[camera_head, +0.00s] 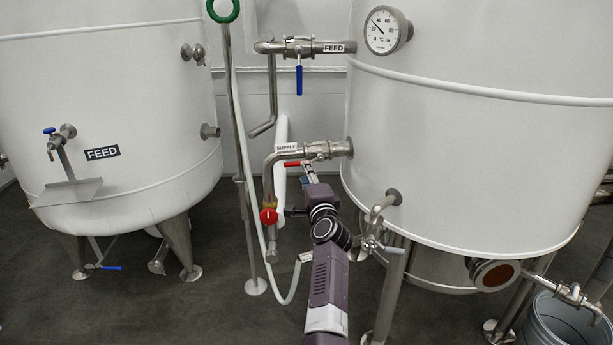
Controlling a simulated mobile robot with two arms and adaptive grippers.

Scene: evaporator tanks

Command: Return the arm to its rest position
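My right arm comes in from the bottom middle and reaches up to the SUPPLY pipe. My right gripper (310,173) is at its far end, just below the SUPPLY valve (318,150) and close to the valve's red lever (292,164). The gripper is small and partly hidden by its own wrist, so I cannot tell whether its fingers are open or touch the lever. The red lever points left, roughly along the pipe. My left gripper is not in view.
A white tank (470,150) with a dial gauge (383,31) stands right, another white tank (110,110) left. A red round knob (268,216), a hose (290,285) and a side tap (372,225) are close to my arm. A metal bucket (560,325) stands lower right.

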